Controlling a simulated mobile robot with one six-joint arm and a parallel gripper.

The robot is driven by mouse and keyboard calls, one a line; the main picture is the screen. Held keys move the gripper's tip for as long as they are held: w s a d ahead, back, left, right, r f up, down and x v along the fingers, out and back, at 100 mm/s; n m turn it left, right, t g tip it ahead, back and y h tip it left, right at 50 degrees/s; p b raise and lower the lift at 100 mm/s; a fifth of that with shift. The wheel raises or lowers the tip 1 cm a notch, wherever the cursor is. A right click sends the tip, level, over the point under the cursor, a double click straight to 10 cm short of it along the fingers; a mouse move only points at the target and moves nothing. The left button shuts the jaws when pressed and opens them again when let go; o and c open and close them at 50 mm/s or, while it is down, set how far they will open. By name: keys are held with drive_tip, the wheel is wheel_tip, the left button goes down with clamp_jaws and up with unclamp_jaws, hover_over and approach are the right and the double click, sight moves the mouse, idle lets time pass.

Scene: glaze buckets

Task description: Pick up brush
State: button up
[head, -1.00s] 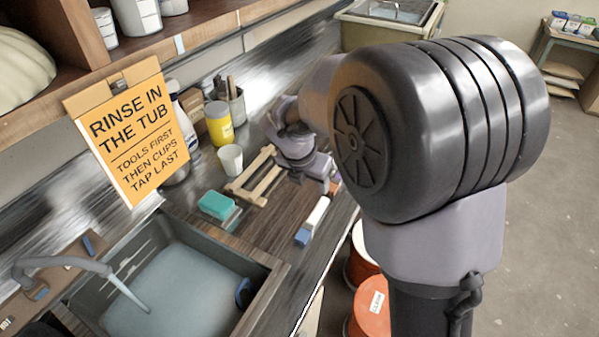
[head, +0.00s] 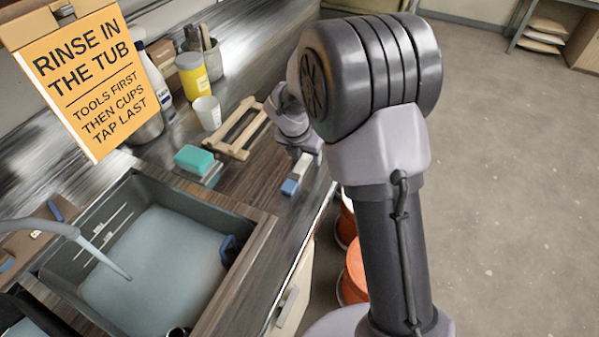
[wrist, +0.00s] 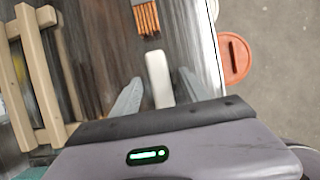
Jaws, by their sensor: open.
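The brush (head: 290,186) lies on the dark wooden counter near its front edge. In the head view it is a pale bar with a blue end pointing toward the sink, partly covered by my gripper (head: 306,158). In the wrist view the pale part of the brush (wrist: 158,78) shows between the two fingers of my gripper (wrist: 160,82), and the blue end is hidden. My gripper is open, one finger on each side of the bar in that view. I cannot tell whether the fingertips are down beside it or still above it.
A wooden rack (wrist: 40,80) lies left of the brush. An orange-brown striped object (wrist: 146,18) lies beyond it. A teal sponge (head: 194,159) and the sink tub (head: 150,255) are toward the near left. Orange buckets (head: 357,265) stand below the counter edge.

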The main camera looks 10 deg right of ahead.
drive_tip(key=shift+f, duration=0.1)
clamp_jaws()
idle(0.3)
